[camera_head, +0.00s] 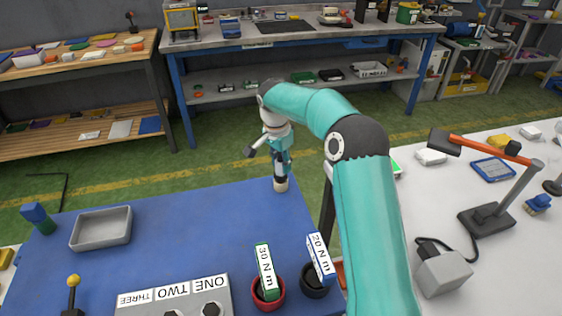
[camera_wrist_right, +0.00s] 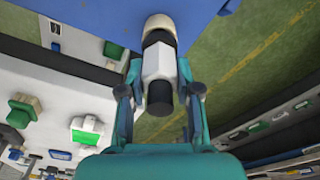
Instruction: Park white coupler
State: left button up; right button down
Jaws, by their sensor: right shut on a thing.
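The white coupler (camera_wrist_right: 157,65) is between the two fingers of my right gripper (camera_wrist_right: 159,78) in the right wrist view. It has a pale body, a dark ring, a cream end and a black cylindrical end. In the head view my right gripper (camera_head: 281,165) is near the far edge of the blue tabletop (camera_head: 190,212). The coupler's cream end (camera_head: 281,185) shows below its fingers, pointing down. I cannot tell whether that end touches the tabletop. The fingers hide part of the coupler in the head view. My left gripper is not in view.
A grey tray (camera_head: 101,228) and a blue-green object (camera_head: 38,217) sit at the left. In front are a ONE-TWO-THREE panel (camera_head: 178,299), a yellow-knobbed lever (camera_head: 73,281), a red cup (camera_head: 267,293) and a dark cup (camera_head: 314,283) holding labelled tools. The blue middle is clear.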

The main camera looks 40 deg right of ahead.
aim_at(277, 162)
jog(key=shift+f+b, duration=0.3)
jog(key=shift+f, duration=0.15)
jog(key=c, duration=0.7)
grip_release()
jog(key=r, duration=0.4)
jog(key=a+r, duration=0.1)
jog(key=r, duration=0.7)
jog(key=shift+a, duration=0.2)
jog(key=shift+f, duration=0.1)
